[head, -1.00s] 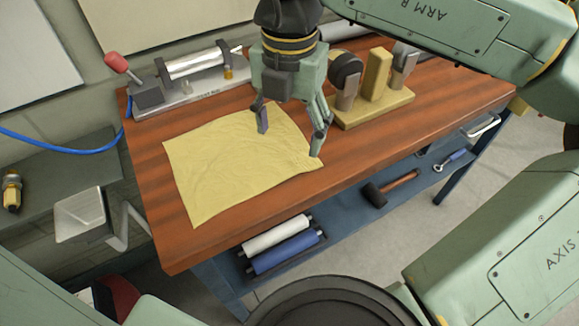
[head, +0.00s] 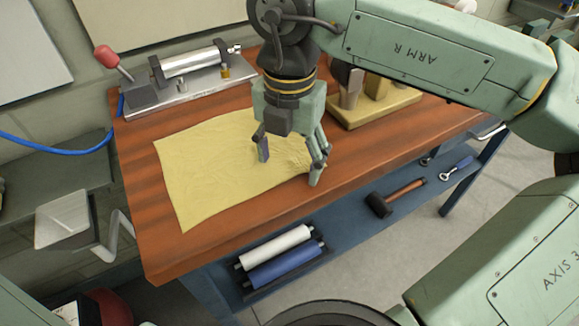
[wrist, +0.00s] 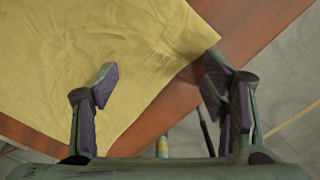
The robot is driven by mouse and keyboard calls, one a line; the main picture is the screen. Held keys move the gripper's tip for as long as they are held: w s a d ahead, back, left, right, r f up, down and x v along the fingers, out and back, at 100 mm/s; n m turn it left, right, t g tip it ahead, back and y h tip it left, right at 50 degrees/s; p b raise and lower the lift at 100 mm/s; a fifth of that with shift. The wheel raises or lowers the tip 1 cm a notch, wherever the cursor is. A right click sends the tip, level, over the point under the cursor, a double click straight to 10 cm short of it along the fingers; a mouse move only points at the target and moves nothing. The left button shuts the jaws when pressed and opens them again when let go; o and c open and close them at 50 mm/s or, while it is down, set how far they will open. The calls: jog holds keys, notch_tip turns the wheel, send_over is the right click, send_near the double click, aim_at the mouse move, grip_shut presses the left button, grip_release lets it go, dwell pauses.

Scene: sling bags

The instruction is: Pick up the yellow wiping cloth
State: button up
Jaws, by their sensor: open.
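The yellow wiping cloth (head: 205,170) lies spread out on the wooden bench top, with small wrinkles near its right end. My gripper (head: 289,170) is open over the right end of the cloth, pointing down. In the wrist view the cloth (wrist: 90,50) fills the upper left, with a corner near the right finger. The open gripper (wrist: 158,85) has its left finger over the cloth and its right finger near that corner, at the cloth's edge. I cannot tell whether the fingertips touch the cloth. Nothing is between the fingers except the cloth and bench below.
A metal fixture with a red-knobbed lever (head: 180,85) stands at the back left of the bench (head: 150,245). A wooden tool stand (head: 375,107) is behind my gripper. Rolls (head: 278,255) and a mallet (head: 395,197) lie on the lower shelf. The bench's front strip is clear.

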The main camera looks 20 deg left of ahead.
jog(key=shift+f, duration=0.15)
jog(key=shift+f+b, duration=0.15)
jog(key=shift+b, duration=0.2)
jog(key=shift+c, duration=0.4)
jog(key=shift+s+d+f, duration=0.1)
jog(key=shift+s+f, duration=0.05)
jog(key=shift+s, duration=0.05)
grip_shut()
dwell(0.8)
notch_tip(320, 180, up, 12)
jog(key=p, duration=0.7)
jog(key=shift+w+p, duration=0.2)
jog(key=shift+p, duration=0.1)
